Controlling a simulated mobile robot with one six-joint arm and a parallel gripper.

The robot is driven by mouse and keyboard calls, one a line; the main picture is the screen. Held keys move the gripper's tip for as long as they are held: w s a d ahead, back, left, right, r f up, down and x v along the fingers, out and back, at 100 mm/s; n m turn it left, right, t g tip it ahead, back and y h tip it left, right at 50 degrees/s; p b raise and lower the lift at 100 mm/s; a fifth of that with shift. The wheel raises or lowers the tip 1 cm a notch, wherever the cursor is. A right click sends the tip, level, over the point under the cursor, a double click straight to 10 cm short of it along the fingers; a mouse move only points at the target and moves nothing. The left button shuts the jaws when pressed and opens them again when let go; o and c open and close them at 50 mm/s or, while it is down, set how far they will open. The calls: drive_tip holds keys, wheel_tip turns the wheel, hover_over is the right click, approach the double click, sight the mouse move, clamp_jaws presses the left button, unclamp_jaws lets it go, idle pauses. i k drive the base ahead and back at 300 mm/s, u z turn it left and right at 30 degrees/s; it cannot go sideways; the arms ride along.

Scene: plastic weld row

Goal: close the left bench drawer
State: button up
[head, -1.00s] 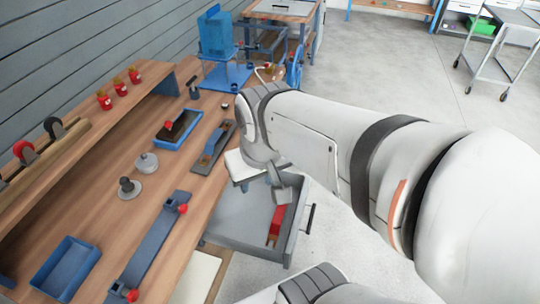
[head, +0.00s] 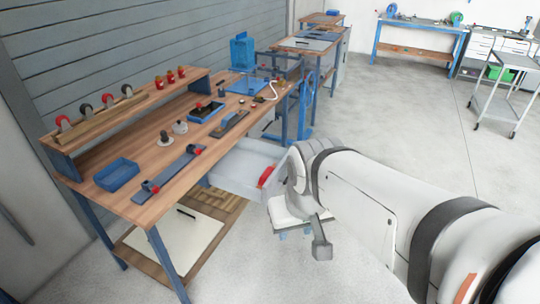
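The left bench drawer (head: 236,168) is a grey tray pulled out from under the wooden bench top, on the side facing the room. A red tool (head: 266,176) lies inside it. The drawer's front and handle are hidden behind my arm. My gripper (head: 295,233) points down over the floor, in front of the drawer and right of it in the head view. I see no contact between it and the drawer. Its fingers are small and unclear, so I cannot tell whether they are apart. Nothing shows held in it.
The bench top (head: 150,208) holds a blue tray (head: 117,174), a blue-grey bar with red knobs (head: 169,174) and several tools. A pale panel (head: 178,236) lies on the lower shelf. A trolley (head: 500,95) stands far right. The floor in front of the bench is clear.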

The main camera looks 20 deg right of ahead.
sight(238, 171)
drive_tip(key=z, duration=0.35)
drive_tip(key=i, duration=0.95)
drive_tip(key=z, duration=0.75)
drive_tip(key=k, duration=1.15)
drive_tip(key=u, duration=0.8)
drive_tip(key=i, duration=0.95)
